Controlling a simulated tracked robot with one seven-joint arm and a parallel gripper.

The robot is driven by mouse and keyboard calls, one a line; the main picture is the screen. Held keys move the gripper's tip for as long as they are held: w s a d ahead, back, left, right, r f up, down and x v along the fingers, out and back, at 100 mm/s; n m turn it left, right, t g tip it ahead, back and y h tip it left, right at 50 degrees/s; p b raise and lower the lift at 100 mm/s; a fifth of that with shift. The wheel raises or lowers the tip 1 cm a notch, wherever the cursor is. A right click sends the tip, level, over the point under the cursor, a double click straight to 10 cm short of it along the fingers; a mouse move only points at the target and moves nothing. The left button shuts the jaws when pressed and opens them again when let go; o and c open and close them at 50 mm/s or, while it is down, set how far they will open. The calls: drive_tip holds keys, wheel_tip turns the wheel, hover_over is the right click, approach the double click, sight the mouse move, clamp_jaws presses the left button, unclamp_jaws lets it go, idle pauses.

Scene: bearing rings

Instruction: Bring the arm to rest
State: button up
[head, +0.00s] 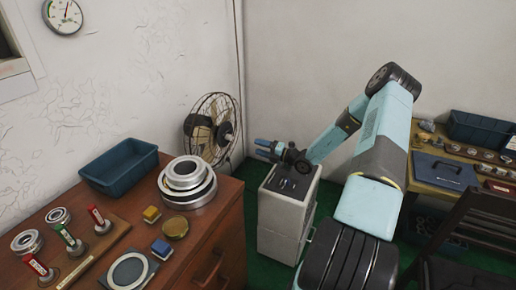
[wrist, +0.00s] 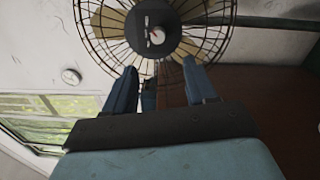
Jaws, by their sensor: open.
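My arm (head: 384,130) is light blue with black joints and is bent up and over, reaching from the lower right towards the middle of the head view. My gripper (head: 262,147) is above the left part of a grey cabinet, with its blue fingers pointing left towards a fan. In the wrist view, the two blue fingers of my gripper (wrist: 160,82) are apart with nothing held between them. The fan shows beyond the fingertips.
The cage fan (head: 212,128) stands in the corner. The grey cabinet (head: 284,222) is beneath my gripper. A wooden desk (head: 205,235) at left holds stacked metal rings (head: 187,180), a blue bin (head: 118,166) and ring posts. A workbench (head: 436,178) and dark chair (head: 478,235) stand at right.

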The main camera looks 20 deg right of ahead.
idle(0.3)
drive_tip(key=s+a+r+n+g+h, duration=0.2)
drive_tip(key=s+a+r+n+g, duration=0.5)
drive_tip(key=r+n, duration=0.45)
drive_tip(key=s+a+r+n+g+h, duration=0.1)
drive_tip(key=s+a+r+n+g, duration=0.45)
drive_tip(key=s+r+n, duration=0.65)
drive_tip(key=s+d+r+n+t+h, duration=0.2)
drive_tip(key=s+r+n+h, duration=0.3)
drive_tip(key=s+r+n, duration=0.3)
drive_tip(key=s+d+r+n+t+h, duration=0.2)
drive_tip(key=s+r+n+h, duration=0.3)
drive_tip(key=s, duration=1.1)
wheel_tip(320, 180, up, 3)
drive_tip(key=n+t, duration=0.1)
drive_tip(key=n, duration=0.5)
drive_tip(key=shift+d, duration=0.15)
